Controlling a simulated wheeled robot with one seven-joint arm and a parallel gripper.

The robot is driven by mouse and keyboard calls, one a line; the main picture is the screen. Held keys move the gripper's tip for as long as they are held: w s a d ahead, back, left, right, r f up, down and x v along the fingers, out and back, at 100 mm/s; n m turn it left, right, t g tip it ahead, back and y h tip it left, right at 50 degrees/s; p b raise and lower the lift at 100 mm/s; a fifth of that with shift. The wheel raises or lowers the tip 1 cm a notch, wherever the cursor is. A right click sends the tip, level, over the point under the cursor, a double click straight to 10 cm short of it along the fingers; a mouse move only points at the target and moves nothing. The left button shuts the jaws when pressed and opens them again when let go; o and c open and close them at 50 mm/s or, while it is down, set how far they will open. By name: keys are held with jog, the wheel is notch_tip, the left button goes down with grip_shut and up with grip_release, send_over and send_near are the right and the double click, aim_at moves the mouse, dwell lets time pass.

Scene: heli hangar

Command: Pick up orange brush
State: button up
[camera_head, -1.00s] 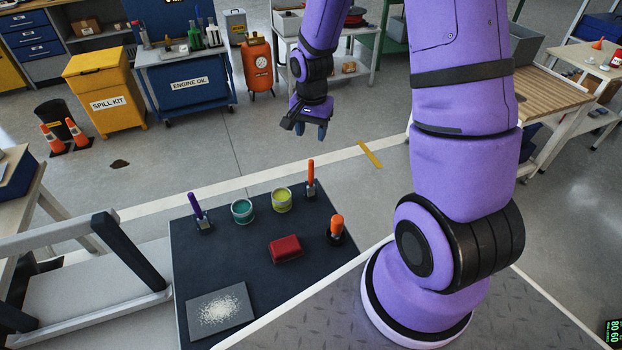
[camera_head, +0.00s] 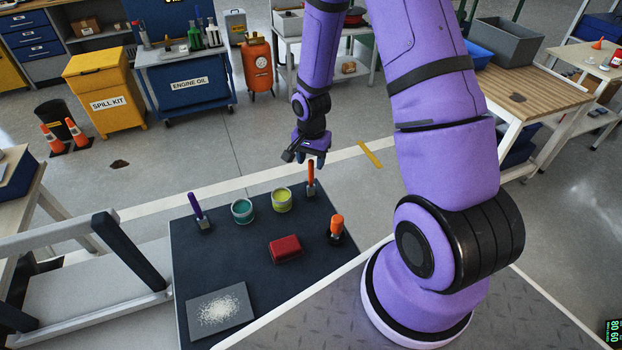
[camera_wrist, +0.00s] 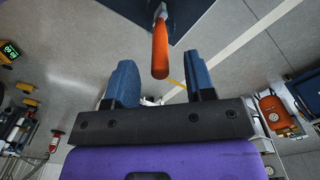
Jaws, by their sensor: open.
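The orange brush (camera_head: 311,173) stands upright with its orange handle up, in a small dark holder at the back right of the dark mat (camera_head: 235,265). My gripper (camera_head: 312,161) is open and empty, pointing down just above the handle's top in the head view. In the wrist view the orange handle (camera_wrist: 160,52) shows ahead of and between my two blue fingers (camera_wrist: 160,78), with a metal part beyond it. The fingers do not hold it. The exact gap between the gripper and the handle is hard to tell.
On the mat are a purple-handled brush (camera_head: 197,210), a teal can (camera_head: 242,211), a yellow-green can (camera_head: 281,200), a red block (camera_head: 285,248), an orange-knobbed tool (camera_head: 336,228) and a grey plate with pale grains (camera_head: 220,309).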

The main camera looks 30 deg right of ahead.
aim_at(311, 179)
jog(key=shift+f, duration=1.65)
jog(key=shift+c, duration=0.2)
grip_shut()
jog(key=shift+r, duration=0.1)
